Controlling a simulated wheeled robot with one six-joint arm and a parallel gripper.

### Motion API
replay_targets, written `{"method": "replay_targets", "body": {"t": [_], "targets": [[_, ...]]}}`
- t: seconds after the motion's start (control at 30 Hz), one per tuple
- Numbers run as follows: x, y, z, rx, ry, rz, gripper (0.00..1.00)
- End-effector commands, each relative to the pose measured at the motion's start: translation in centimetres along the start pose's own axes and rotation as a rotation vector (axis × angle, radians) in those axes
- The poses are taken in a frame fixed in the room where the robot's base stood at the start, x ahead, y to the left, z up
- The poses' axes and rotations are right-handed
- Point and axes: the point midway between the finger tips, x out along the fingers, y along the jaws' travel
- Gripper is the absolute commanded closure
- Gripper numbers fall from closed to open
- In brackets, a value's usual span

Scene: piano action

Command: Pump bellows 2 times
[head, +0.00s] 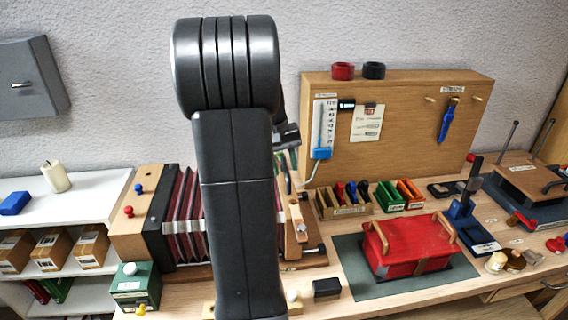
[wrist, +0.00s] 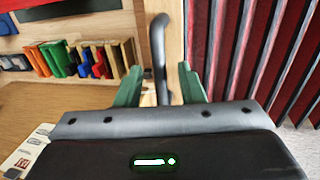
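The bellows (head: 184,205) stand on the bench left of centre in the head view, with dark red pleats between wooden end boards. My own arm hides their middle. In the wrist view the red pleats (wrist: 240,50) fill the right side, spread open. A dark curved handle (wrist: 158,45) stands in front of the pale end board (wrist: 180,15). My gripper (wrist: 160,68) is open, with one green finger on each side of the handle. Gaps show between the fingers and the handle. In the head view my gripper is mostly hidden behind my arm.
A red box (head: 410,245) with wooden handles sits on a dark mat right of the bellows. Small colored trays (head: 345,203) and an upright wooden board (head: 400,90) stand behind. A green box (head: 135,287) and a black block (head: 327,288) are near the front edge.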

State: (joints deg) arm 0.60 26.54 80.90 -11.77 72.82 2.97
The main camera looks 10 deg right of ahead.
Motion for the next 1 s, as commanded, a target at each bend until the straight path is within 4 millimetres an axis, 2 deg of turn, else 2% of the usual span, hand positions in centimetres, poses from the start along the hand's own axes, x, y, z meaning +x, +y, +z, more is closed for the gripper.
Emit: {"method": "replay_targets", "body": {"t": [0.17, 0.33, 0.37, 0.6, 0.73, 0.87, 1.0], "targets": [[0.0, 0.0, 0.0, 0.0, 0.0, 0.0, 0.65], [0.0, 0.0, 0.0, 0.0, 0.0, 0.0, 0.96], [0.0, 0.0, 0.0, 0.0, 0.0, 0.0, 1.0], [-0.1, -0.1, 0.0, 0.0, 0.0, 0.0, 1.0], [-0.3, -1.1, 0.0, -0.002, 0.001, 0.0, 1.0], [-0.8, -3.4, 0.0, -0.006, 0.002, 0.0, 1.0], [-1.6, -7.1, 0.0, -0.008, 0.002, -0.001, 1.0]]}}
